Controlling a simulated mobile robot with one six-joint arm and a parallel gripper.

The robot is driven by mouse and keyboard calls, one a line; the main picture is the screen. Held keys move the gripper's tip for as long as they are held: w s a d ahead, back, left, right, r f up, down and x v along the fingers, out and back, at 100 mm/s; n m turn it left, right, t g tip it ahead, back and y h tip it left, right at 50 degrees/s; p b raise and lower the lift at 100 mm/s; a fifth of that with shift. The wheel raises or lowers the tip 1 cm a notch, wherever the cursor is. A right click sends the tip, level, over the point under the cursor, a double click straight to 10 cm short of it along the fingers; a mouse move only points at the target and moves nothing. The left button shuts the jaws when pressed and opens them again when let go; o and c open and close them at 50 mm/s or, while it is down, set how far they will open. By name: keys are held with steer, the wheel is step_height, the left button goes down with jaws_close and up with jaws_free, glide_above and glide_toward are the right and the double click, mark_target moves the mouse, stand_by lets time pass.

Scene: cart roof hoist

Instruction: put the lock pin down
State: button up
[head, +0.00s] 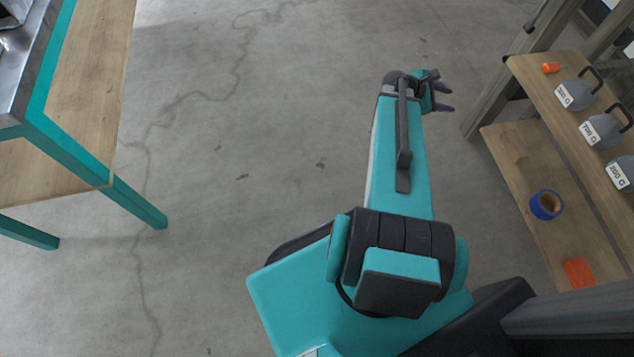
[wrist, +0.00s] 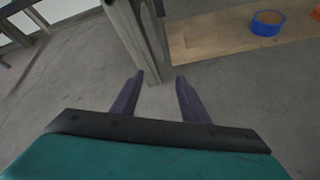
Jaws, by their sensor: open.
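My gripper (head: 447,98) is open and empty, held out over the bare floor to the left of the wooden shelf unit. In the wrist view its two dark fingers (wrist: 160,77) stand apart with only floor and a shelf post behind them. A small orange piece (head: 551,68) lies at the far end of the upper shelf (head: 540,85), to the right of my gripper and apart from it. It may be the lock pin; it is too small to tell. No other likely lock pin shows.
Several grey labelled weights (head: 577,95) stand on the upper shelf. A teal-framed table (head: 90,90) stands left. Floor between is clear.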

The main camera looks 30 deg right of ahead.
steer(key=a+f+m+y, duration=0.2)
steer(key=a+f, duration=0.4)
steer(key=a, duration=0.3)
steer(key=w+a+f+m+y, duration=0.1)
steer(key=a+f+m+y, duration=0.1)
steer(key=a+f, duration=0.55)
steer(key=a+f+m+y, duration=0.15)
steer(key=a+f, duration=0.35)
steer(key=a, duration=0.6)
steer(key=s+a+f+m+g+y, duration=0.1)
steer(key=s+a, duration=0.3)
steer(key=a, duration=0.4)
steer(key=s+a+f+m+y, duration=0.2)
steer(key=s+a+f+y, duration=0.1)
steer(key=a, duration=0.6)
steer(key=s+a+f+m+g+y, duration=0.1)
steer(key=s+a+f+m+y, duration=0.1)
steer(key=a, duration=0.7)
steer(key=s+f, duration=0.1)
steer(key=s, duration=0.1)
steer(key=shift+s+a+f+g, duration=0.25)
steer(key=shift+s+f+g, duration=0.05)
steer(key=shift+s, duration=0.05)
steer(key=shift+r+m, duration=0.1)
steer(key=shift+m, duration=0.15)
